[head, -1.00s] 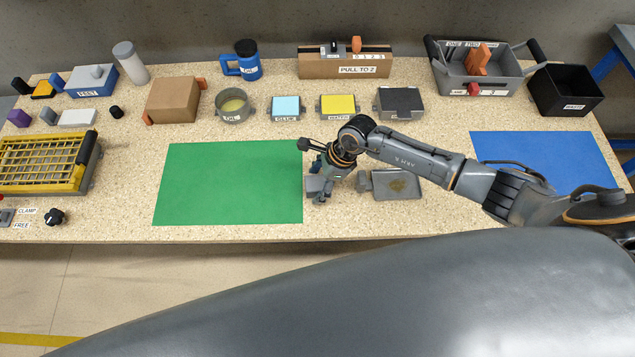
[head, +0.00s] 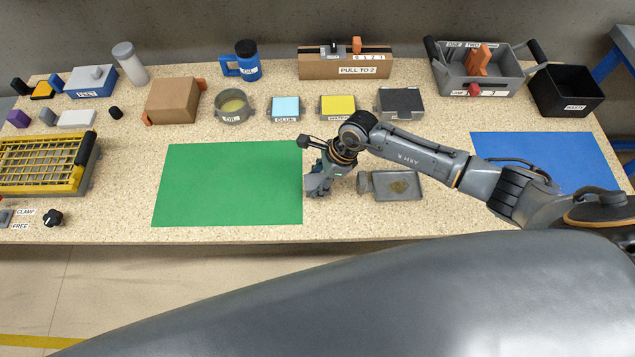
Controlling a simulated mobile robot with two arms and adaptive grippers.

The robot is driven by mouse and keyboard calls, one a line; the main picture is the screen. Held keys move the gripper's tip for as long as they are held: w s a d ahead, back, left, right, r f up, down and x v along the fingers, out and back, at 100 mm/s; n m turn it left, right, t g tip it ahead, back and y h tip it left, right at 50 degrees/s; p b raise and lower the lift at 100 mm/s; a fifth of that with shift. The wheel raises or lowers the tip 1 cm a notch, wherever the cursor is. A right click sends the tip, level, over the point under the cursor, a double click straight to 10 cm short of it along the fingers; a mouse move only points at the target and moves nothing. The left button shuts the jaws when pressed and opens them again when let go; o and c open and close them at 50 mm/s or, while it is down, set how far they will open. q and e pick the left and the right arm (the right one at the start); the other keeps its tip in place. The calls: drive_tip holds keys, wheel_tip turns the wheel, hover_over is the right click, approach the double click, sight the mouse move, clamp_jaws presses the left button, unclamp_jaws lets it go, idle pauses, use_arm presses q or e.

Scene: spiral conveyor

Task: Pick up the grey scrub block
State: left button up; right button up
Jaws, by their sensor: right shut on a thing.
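My right gripper (head: 316,187) is shut at the right edge of the green mat, with its arm coming in from the right. A grey block (head: 314,183), which looks like the scrub block, is in its fingers. The fingers and wrist hide part of the block. I cannot tell how far it is above the table. My left gripper is not in view.
A grey tray (head: 398,188) with a brown stain lies just right of the gripper. The green mat (head: 225,185) is bare, and so is the blue mat (head: 550,160). Bins, tubs and a slider box (head: 345,66) line the back.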

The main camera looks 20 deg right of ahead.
drive_tip(key=s+d+r+b, duration=0.4)
drive_tip(key=s+d+r, duration=0.3)
drive_tip(key=s+r, duration=0.4)
drive_tip(key=shift+s+d+r, duration=0.2)
drive_tip(key=shift+s+r, duration=0.15)
drive_tip(key=shift+s, duration=0.15)
